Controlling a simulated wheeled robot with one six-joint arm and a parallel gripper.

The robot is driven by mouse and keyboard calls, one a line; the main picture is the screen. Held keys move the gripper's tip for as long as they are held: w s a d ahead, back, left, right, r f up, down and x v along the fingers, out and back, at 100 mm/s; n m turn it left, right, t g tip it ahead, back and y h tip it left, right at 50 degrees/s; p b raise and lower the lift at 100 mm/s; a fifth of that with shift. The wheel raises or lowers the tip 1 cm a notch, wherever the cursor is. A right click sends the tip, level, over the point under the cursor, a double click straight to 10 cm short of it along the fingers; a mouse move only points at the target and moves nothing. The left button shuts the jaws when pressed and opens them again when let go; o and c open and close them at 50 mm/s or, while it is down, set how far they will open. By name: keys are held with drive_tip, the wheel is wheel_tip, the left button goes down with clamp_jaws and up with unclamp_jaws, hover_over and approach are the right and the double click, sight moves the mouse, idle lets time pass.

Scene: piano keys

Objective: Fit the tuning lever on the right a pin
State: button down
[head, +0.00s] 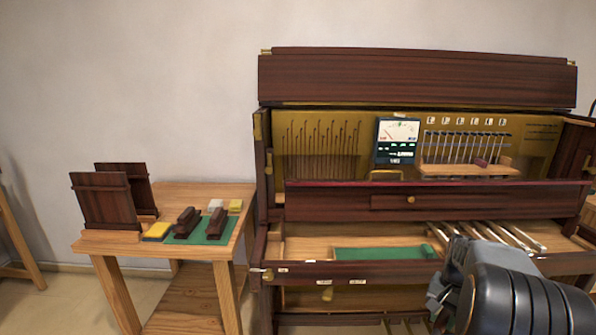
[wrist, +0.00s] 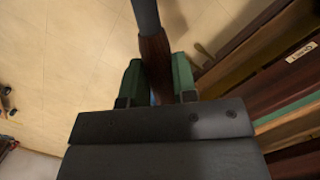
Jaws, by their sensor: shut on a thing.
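In the wrist view my gripper (wrist: 157,78), with green finger pads, is shut on the dark wooden handle of the tuning lever (wrist: 154,58). The lever's grey shaft runs up out of the top of that view, so its far end is hidden. The lever is apart from the piano, over the floor. In the head view the upright piano (head: 414,78) stands open. A row of pins with small white labels (head: 466,121) is at the right of its gold plate; the letters are too small to read. My arm covers the lower right.
A tuner display (head: 397,141) stands left of the labelled pins. A small wooden ledge (head: 470,170) lies below them. The fallboard (head: 330,195) and key bed stick out in front. A side table (head: 170,195) with boards, blocks and a green mat stands left.

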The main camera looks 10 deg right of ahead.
drive_tip(key=w+a+f+n, duration=0.3)
drive_tip(key=a+f, duration=0.1)
drive_tip(key=a, duration=0.4)
drive_tip(key=w+a+f+n+h, duration=0.1)
drive_tip(key=w+a+f+n, duration=0.25)
drive_tip(key=a, duration=0.45)
drive_tip(key=w+a+f+n, duration=0.2)
drive_tip(key=a+f+n, duration=0.2)
drive_tip(key=a, duration=0.4)
wheel_tip(320, 180, up, 8)
drive_tip(key=s+p, duration=0.1)
drive_tip(key=p, duration=1.7)
drive_tip(key=shift+s+r+g, duration=0.25)
drive_tip(key=shift+s+g, duration=0.05)
